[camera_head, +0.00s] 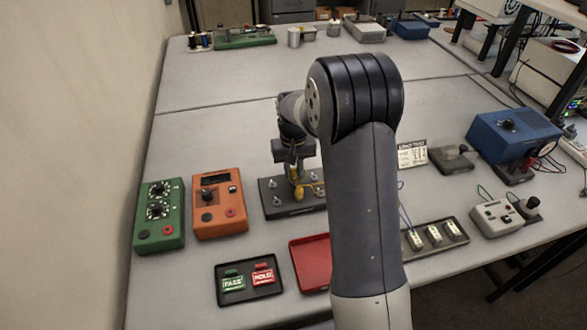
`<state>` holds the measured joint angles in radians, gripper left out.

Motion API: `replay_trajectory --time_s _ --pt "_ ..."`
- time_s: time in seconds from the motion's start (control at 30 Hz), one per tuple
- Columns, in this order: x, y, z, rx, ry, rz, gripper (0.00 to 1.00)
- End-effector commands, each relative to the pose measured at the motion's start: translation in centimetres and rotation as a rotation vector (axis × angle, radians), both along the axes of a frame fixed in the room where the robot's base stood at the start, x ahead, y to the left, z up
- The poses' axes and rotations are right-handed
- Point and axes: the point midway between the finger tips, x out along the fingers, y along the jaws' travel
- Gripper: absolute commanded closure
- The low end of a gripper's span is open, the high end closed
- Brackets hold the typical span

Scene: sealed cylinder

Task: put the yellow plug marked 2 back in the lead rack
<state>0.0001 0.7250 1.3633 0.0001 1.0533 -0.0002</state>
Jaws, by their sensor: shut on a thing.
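The lead rack (283,212) is a dark block with several pale posts, left of my arm in the middle of the table. My gripper (294,172) points down over the rack. It is shut on a yellow plug (295,178), small and partly covered by the fingers. Another bit of yellow (313,177) shows just right of it, partly behind my arm. The number on the plug is too small to read. I cannot tell whether the plug touches the rack. My arm hides the rack's right end.
An orange meter box (219,222) and a green box (158,232) stand left of the rack. In front are a black tray (275,287) with PASS and HOLD blocks and a red tray (309,252). A parts tray (458,243) and a blue unit (510,140) stand right.

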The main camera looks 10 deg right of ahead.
Motion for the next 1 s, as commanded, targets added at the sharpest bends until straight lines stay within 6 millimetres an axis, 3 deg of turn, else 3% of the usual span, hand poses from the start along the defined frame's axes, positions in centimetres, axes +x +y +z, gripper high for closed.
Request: replay_trajectory --time_s 0.87,0.9,1.0 --pt "-0.01 0.00 -0.63 0.000 0.000 0.000 1.00" --pt "-0.01 0.00 -0.64 0.000 0.000 0.000 0.79" --pt "-0.01 0.00 -0.57 0.000 0.000 0.000 0.71"
